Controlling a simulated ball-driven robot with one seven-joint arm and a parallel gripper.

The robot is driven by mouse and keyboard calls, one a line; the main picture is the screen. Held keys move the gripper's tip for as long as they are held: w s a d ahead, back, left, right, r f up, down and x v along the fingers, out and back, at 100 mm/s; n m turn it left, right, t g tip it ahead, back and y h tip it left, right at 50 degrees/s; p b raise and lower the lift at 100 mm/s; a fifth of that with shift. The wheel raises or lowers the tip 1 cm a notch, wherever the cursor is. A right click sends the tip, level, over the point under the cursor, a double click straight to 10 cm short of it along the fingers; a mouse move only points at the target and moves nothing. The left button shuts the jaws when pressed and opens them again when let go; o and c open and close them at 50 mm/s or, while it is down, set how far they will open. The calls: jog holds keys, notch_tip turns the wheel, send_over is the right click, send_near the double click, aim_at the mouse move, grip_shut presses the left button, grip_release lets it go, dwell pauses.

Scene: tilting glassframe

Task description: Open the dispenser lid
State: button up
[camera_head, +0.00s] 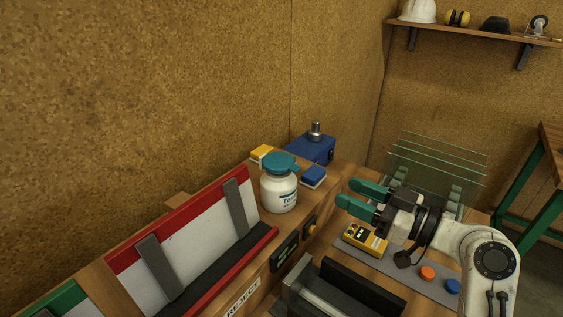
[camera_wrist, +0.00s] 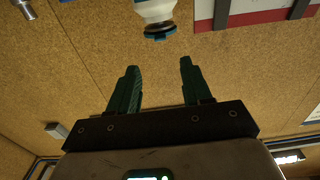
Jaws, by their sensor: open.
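The dispenser is a white bottle (camera_head: 279,193) with dark lettering, standing upright on the wooden ledge in the head view. Its teal lid (camera_head: 281,162) sits at the top; I cannot tell whether it is fully closed.
A blue box (camera_head: 310,149) with a metal knob, a yellow block (camera_head: 262,152) and a blue block (camera_head: 313,175) stand close behind the bottle. A red-framed panel (camera_head: 190,235) leans at left. A yellow device (camera_head: 365,239) lies below my gripper. Glass panes (camera_head: 435,160) stand behind it.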

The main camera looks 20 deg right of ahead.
aim_at(299, 170)
jog(key=p+x, duration=0.3)
jog(key=x, duration=0.8)
jog(key=shift+w+a, duration=0.15)
jog(key=shift+a, duration=0.05)
jog(key=shift+c, duration=0.5)
grip_shut()
